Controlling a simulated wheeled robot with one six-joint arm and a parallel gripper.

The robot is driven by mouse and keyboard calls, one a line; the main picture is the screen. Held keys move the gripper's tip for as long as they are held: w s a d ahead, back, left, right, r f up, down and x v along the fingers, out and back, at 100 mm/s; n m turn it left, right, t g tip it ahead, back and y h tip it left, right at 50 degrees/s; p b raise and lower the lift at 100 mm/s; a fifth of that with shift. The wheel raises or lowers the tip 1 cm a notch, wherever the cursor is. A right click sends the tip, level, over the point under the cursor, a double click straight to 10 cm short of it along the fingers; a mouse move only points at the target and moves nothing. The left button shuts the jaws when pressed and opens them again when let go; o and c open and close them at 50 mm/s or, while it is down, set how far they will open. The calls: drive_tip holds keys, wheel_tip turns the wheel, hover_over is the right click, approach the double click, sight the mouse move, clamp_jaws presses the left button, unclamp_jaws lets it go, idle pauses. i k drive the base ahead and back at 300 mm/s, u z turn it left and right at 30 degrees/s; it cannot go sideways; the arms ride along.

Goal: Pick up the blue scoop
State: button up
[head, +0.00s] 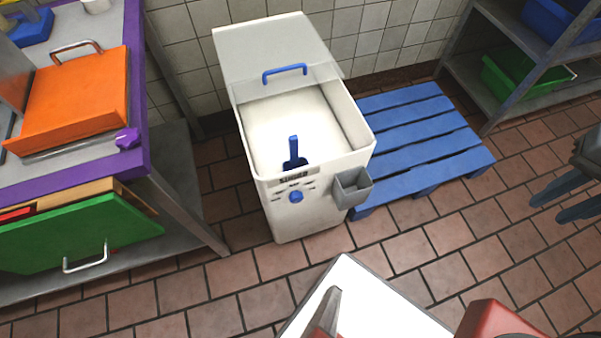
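The blue scoop (294,150) is in the open white bin (364,136), near its front wall. Its handle points up and its lower part is close to the pale contents. I cannot tell how deep it sits. My gripper (549,204) is at the right edge of the head view, well to the right of the bin and apart from the scoop. Its two dark fingers are spread with a gap between them, and nothing shows in it. Part of it is cut off by the frame edge.
The bin's lid (262,46) is tipped back. A grey cup (353,188) hangs on the bin's right front side. A blue pallet (420,145) lies to the right. A purple-edged table (135,90) stands left, a shelf (480,80) back right. Tiled floor in front is clear.

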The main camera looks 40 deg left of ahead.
sight(295, 162)
drive_tip(key=k, duration=0.8)
drive_tip(key=u, duration=1.45)
drive_tip(key=i, duration=1)
drive_tip(key=k, duration=1)
drive_tip(key=u, duration=1.45)
drive_tip(key=i, duration=0.95)
drive_tip(key=z, duration=1.2)
